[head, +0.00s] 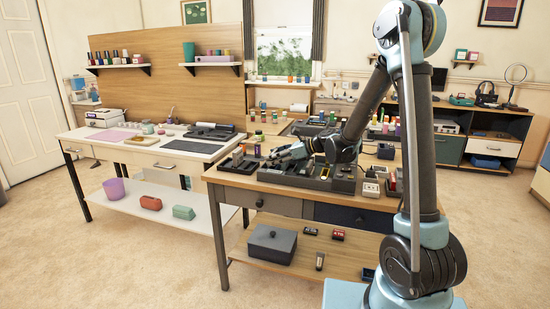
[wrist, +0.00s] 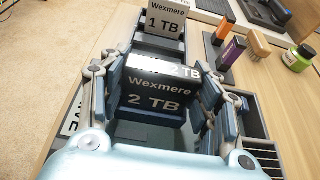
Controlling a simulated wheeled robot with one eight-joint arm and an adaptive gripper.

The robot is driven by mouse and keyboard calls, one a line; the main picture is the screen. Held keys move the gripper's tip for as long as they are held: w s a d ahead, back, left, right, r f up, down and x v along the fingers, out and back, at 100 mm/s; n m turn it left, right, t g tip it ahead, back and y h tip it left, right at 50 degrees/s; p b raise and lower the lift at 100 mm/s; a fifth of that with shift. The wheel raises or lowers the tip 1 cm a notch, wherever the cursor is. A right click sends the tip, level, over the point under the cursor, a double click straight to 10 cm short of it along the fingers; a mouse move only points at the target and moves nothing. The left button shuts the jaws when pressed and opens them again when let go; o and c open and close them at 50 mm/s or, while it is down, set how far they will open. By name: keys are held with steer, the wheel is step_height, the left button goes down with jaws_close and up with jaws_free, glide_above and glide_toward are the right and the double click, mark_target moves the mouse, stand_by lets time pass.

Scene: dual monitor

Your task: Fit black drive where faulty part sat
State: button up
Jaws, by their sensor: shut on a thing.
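My gripper (wrist: 160,78) is shut on a black drive (wrist: 155,103) marked "Wexmere 2 TB", with one finger on each side of it. The drive stands between the fingers over a dark tray (wrist: 255,125); I cannot tell whether it touches the tray floor. A grey drive (wrist: 166,22) marked "Wexmere 1 TB" stands beyond it in the wrist view. In the head view my gripper (head: 292,152) is low over the dark tray (head: 305,181) on the wooden workbench. The held drive is too small to make out there.
An orange box (wrist: 222,30), a purple box (wrist: 232,52), a brush (wrist: 259,42) and a green jar (wrist: 298,58) stand on the wood right of the tray. A white card (wrist: 75,115) is partly hidden at left. A grey lidded box (head: 272,244) sits on the lower shelf.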

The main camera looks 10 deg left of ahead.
steer(key=o, duration=1.2)
steer(key=v, duration=1.2)
steer(key=s+d+n+h, duration=0.1)
steer(key=s+d, duration=0.1)
steer(key=s+d+n+h, duration=0.1)
steer(key=s+d+n, duration=0.1)
steer(key=d, duration=0.1)
steer(key=s+d+n+h, duration=0.1)
steer(key=s+d, duration=0.1)
steer(key=shift+s+d+t, duration=0.15)
steer(key=shift+d+t, duration=0.1)
steer(key=shift+t, duration=0.05)
steer(key=s+d+f+n+h, duration=0.3)
steer(key=s+d+n, duration=0.2)
steer(key=s+d, duration=0.3)
steer(key=s+d+f+n+h, duration=0.3)
steer(key=s+d+n+h, duration=0.1)
steer(key=s+d, duration=0.4)
steer(key=s+d+f+n+h, duration=0.3)
steer(key=s+d+n, duration=0.3)
steer(key=s+d, duration=0.2)
steer(key=shift+d+f+t+h, duration=0.15)
steer(key=shift+d+f, duration=0.15)
steer(key=shift+d, duration=0.35)
steer(key=shift+d+f+t+h, duration=0.15)
steer(key=shift+d+f, duration=0.2)
steer(key=shift+d, duration=0.35)
